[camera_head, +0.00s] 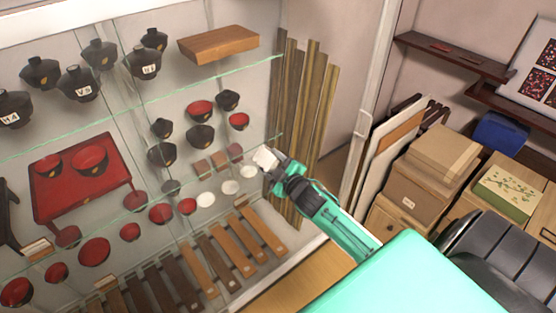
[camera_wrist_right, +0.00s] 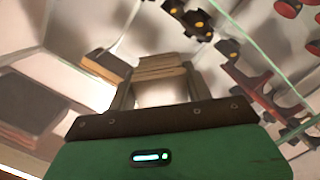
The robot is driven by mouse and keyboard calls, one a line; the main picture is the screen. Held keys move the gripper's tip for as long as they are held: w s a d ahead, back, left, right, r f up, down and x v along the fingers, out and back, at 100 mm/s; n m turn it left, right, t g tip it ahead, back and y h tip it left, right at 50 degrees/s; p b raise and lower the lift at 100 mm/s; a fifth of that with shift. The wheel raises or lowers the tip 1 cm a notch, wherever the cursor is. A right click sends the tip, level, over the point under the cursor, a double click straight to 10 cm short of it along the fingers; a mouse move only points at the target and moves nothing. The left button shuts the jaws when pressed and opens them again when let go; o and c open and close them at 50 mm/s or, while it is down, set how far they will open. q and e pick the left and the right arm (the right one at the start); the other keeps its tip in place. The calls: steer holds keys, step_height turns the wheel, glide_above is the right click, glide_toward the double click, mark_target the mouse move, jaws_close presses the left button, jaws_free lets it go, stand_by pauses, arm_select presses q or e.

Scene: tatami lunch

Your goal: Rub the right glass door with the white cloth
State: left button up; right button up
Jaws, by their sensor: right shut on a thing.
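My right gripper (camera_head: 270,164) reaches in from the lower right in the head view. It is shut on the white cloth (camera_head: 264,157), a small pale piece at its fingertips. The cloth is in front of the right glass door (camera_head: 222,150) of the display cabinet, near that door's right side. I cannot tell whether the cloth touches the glass. In the right wrist view, the two fingers (camera_wrist_right: 160,92) stand apart with a pale area between them, which I cannot clearly make out as cloth. My left gripper is not in view.
Behind the glass are shelves with dark lidded bowls (camera_head: 80,83), red bowls and a red tray table (camera_head: 62,195). Wooden boards (camera_head: 297,110) stand at the cabinet's right end. Boxes (camera_head: 420,185) and a dark wall shelf (camera_head: 450,57) are farther right.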

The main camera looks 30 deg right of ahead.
steer(key=shift+s, duration=0.1)
steer(key=shift+s+f, duration=0.1)
steer(key=shift+s, duration=0.2)
steer(key=shift+s+d, duration=0.15)
steer(key=shift+s, duration=2.45)
steer(key=s, duration=0.3)
steer(key=shift+d, duration=0.15)
